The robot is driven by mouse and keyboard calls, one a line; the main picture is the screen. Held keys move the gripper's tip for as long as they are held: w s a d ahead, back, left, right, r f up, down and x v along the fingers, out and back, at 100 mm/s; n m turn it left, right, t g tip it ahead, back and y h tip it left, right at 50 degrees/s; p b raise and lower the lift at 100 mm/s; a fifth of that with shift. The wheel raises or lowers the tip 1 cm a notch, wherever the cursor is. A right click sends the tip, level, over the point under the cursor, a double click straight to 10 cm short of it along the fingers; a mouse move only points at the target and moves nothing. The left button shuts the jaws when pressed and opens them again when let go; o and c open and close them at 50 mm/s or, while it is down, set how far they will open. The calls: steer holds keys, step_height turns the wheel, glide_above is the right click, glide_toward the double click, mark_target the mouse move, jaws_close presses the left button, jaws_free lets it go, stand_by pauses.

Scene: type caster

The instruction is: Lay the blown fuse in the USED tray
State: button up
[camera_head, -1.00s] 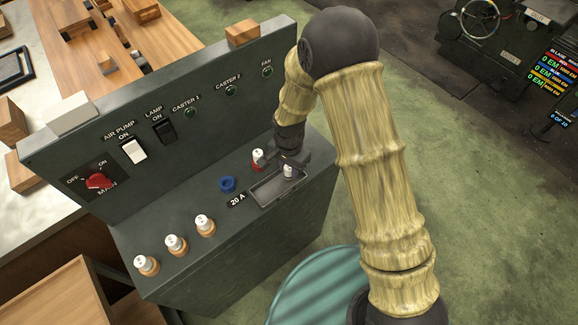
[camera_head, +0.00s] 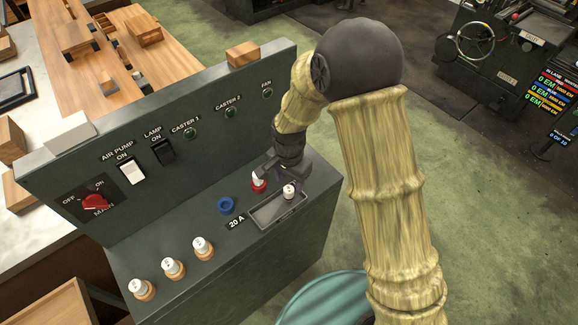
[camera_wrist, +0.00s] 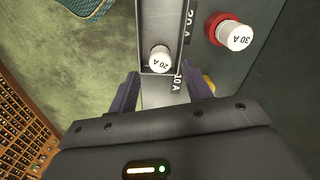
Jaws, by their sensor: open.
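A white fuse (camera_head: 289,191) marked 20 A stands in the right end of the grey USED tray (camera_head: 262,220) on the console's deck. The fuse (camera_wrist: 160,57) also shows in the wrist view, end-on near the tray's end wall. The tray (camera_wrist: 144,30) runs away from me there. My gripper (camera_head: 281,171) is just above and behind the fuse, open and empty. In the wrist view my gripper (camera_wrist: 162,82) has its fingers wide apart on either side, with the fuse just past them and clear of both. The fuse's lower part is hidden.
A red holder with a 30 A fuse (camera_head: 259,182) is close beside the gripper. An empty blue holder (camera_head: 226,205) is left of the tray. Several capped fuses (camera_head: 173,267) line the front left deck. The upright switch panel (camera_head: 215,120) rises behind.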

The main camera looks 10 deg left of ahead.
mark_target(289, 189)
step_height(289, 189, up, 7)
steer(key=b, duration=0.1)
steer(key=shift+r, duration=0.15)
stand_by(0.7)
steer(key=s+d+r+n+t, duration=0.1)
steer(key=s+d, duration=0.1)
steer(key=d, duration=0.6)
steer(key=s+d+r+n, duration=0.2)
steer(key=s+d, duration=0.1)
steer(key=d, duration=0.5)
steer(key=s+d+r+n+t, duration=0.1)
steer(key=s+d, duration=0.2)
steer(key=d, duration=0.5)
steer(key=shift+s+d+r+n+t, duration=0.2)
steer(key=shift+d+r+n+t, duration=0.1)
steer(key=shift+r+n, duration=0.1)
